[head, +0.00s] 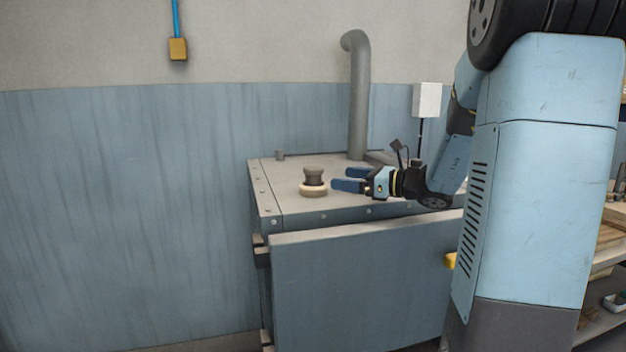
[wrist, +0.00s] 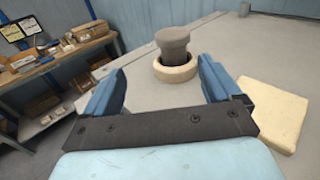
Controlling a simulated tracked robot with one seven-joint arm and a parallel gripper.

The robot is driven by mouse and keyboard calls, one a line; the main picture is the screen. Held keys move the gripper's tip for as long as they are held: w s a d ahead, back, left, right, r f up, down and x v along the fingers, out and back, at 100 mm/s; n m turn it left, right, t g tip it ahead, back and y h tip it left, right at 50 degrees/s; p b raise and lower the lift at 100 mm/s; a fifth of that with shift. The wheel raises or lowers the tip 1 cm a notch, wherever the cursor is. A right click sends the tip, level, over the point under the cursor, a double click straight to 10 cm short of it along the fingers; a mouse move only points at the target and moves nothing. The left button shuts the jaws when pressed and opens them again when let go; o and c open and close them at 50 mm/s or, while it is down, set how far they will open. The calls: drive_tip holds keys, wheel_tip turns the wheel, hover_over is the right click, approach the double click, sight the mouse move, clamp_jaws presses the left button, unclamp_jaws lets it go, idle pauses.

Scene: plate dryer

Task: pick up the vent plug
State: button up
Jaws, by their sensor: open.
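The vent plug (head: 313,176) is a dark grey-brown knob with a wider top, standing upright in a cream ring (head: 313,190) on top of the grey dryer cabinet. In the wrist view the plug (wrist: 173,44) and its ring (wrist: 176,72) show ahead of the jaws, between the fingertips but nearer the right one. My gripper (head: 348,179) has blue fingers and is open, just right of the plug in the head view, apart from it. It also shows in the wrist view (wrist: 160,78), with nothing between its fingers.
A grey pipe (head: 359,100) rises from the cabinet's back. A cream block (wrist: 272,112) lies right of my gripper in the wrist view. Shelves with boxes (wrist: 50,75) stand beyond the cabinet at left there.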

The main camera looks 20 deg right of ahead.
sight(308, 166)
drive_tip(key=shift+w+d+r+m+t, duration=0.15)
drive_tip(key=shift+w+d+m+t, duration=0.2)
drive_tip(key=shift+d, duration=0.25)
drive_tip(key=shift+w, duration=0.15)
drive_tip(key=x, duration=1.3)
drive_tip(key=shift+w, duration=0.25)
drive_tip(key=shift+c, duration=0.3)
drive_tip(key=c, duration=1.2)
drive_tip(key=shift+r, duration=0.1)
